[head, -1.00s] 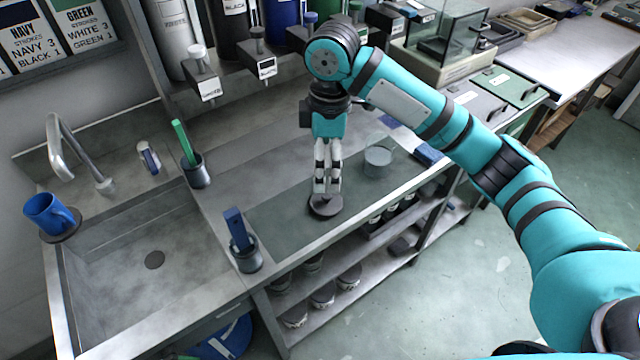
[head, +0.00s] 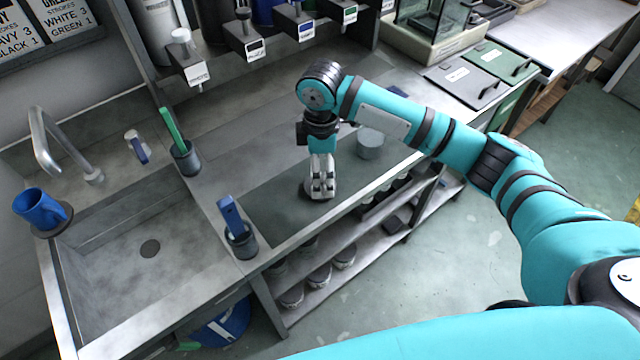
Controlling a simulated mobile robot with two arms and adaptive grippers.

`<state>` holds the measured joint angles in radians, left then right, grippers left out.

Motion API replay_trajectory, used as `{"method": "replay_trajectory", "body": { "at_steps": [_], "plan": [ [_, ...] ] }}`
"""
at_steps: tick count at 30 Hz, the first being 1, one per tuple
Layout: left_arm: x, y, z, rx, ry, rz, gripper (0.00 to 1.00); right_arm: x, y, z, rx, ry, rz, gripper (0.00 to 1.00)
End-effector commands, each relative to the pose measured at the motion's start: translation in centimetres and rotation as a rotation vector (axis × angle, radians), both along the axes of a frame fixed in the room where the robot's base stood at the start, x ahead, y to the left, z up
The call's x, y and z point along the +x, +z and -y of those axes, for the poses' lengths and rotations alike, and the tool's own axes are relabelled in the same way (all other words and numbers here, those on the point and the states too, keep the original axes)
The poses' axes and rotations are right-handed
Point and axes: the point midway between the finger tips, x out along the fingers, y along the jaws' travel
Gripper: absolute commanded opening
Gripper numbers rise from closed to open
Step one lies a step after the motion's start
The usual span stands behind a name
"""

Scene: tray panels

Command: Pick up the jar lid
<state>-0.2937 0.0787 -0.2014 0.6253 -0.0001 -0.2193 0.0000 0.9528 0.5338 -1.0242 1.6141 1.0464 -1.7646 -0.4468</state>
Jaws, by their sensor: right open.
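A dark round disc that looks like the jar lid (head: 304,190) lies flat on the dark mat (head: 270,215) on the counter. My right gripper (head: 322,192) points down over it with its fingers open. The fingers cover the disc's right part, and only its left part shows. I cannot tell whether the fingertips touch the disc. A clear glass jar (head: 370,143) stands behind and to the right of the gripper, partly behind my right arm. My left gripper is not in view.
A cup holding a blue object (head: 241,240) stands on the counter between the gripper and the sink (head: 130,280). A cup with a green stick (head: 185,157) stands farther back. A blue mug (head: 42,210) is at the far left. Dispensers (head: 245,40) line the back.

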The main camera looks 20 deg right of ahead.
Motion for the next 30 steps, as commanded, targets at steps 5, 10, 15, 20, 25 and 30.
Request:
{"method": "replay_trajectory", "body": {
  "at_steps": [5,10,15,20,25,30],
  "plan": [
    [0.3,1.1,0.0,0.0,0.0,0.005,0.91,-0.6,-2.5,0.3,-0.003,-0.001,-0.006,0.99],
    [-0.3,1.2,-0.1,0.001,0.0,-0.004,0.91,-0.5,-4.5,0.3,-0.002,-0.001,-0.001,0.99],
    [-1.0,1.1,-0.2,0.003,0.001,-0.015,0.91,-0.5,-4.8,0.3,-0.001,0.0,0.0,0.99],
    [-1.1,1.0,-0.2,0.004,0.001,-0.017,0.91,-0.5,-4.8,0.3,-0.001,0.0,0.0,0.91],
    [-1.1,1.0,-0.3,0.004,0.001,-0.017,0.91,-0.5,-4.8,0.3,-0.001,0.0,0.0,0.69],
    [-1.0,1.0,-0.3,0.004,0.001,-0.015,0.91,-0.5,-4.8,0.3,-0.001,0.0,0.0,0.46]
  ]
}}
